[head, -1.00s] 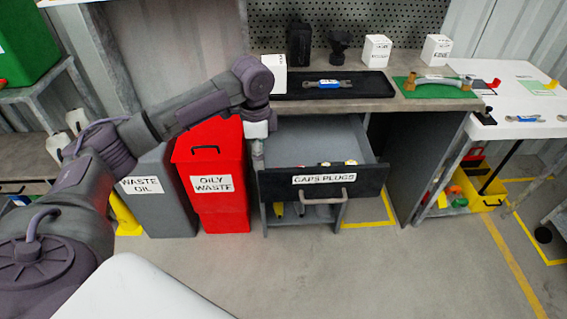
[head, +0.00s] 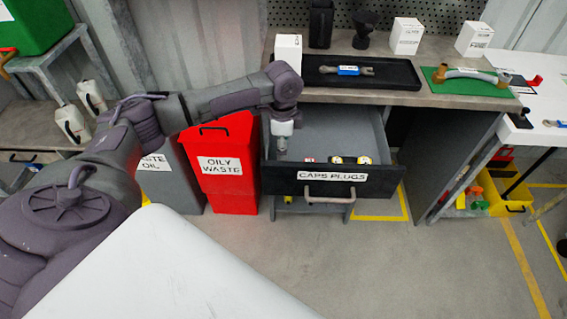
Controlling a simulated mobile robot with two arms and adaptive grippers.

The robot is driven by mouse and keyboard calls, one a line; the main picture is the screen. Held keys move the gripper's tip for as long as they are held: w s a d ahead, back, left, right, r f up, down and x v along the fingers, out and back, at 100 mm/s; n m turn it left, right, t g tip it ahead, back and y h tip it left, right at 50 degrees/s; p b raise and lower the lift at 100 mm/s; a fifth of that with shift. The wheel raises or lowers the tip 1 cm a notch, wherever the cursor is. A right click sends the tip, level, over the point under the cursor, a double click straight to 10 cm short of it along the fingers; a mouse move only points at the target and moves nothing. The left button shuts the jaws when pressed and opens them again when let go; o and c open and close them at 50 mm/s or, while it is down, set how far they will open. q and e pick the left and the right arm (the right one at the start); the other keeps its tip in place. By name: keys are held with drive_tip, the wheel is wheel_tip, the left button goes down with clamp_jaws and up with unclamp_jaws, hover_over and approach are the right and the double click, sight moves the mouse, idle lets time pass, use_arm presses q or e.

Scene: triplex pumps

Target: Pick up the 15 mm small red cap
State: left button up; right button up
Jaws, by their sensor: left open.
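The caps and plugs drawer (head: 330,183) is pulled open below the bench. Several small items lie inside behind its front panel. One at the left (head: 309,159) looks white with a touch of red, but it is too small for me to tell whether it is the 15 mm red cap. My right gripper is out of view.
Above the drawer, the bench carries a black tray (head: 400,72) with a wrench and a green mat (head: 450,86) with a pipe piece. A red oily waste bin (head: 218,187) stands close left of the drawer. The floor in front is clear.

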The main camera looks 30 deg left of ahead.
use_arm(q)
wheel_tip(320, 180, down, 5)
drive_tip(key=shift+d+f, duration=0.1)
drive_tip(key=shift+c, duration=0.3)
drive_tip(key=c, duration=0.8)
